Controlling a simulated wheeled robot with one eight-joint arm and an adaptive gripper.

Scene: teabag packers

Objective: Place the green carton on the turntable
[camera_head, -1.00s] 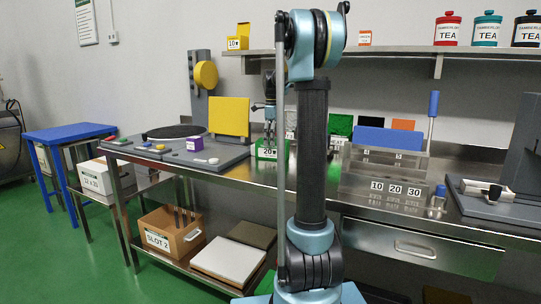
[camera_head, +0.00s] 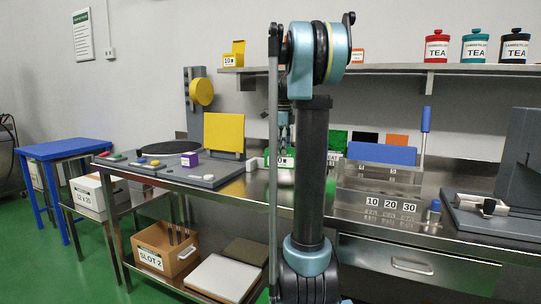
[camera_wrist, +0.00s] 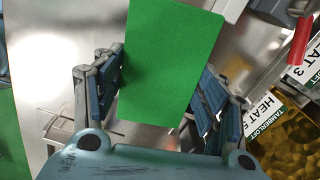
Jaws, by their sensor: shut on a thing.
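The green carton (camera_wrist: 172,62) fills the space between the two blue fingers in the wrist view, and my gripper (camera_wrist: 160,80) is shut on it. In the head view, the carton's white "20" label face (camera_head: 274,162) shows beside my arm, which hides part of it. My gripper (camera_head: 283,135) comes down on the carton from above. I cannot tell whether the carton touches the bench. The turntable (camera_head: 165,148), a flat black disc, lies empty to the left on the grey station, in front of a grey post with a yellow disc.
A yellow panel (camera_head: 224,133) stands between the turntable and the carton. Green, black and orange cartons, a blue panel (camera_head: 382,154) and a numbered rack stand to the right. A shelf (camera_head: 400,69) runs above.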

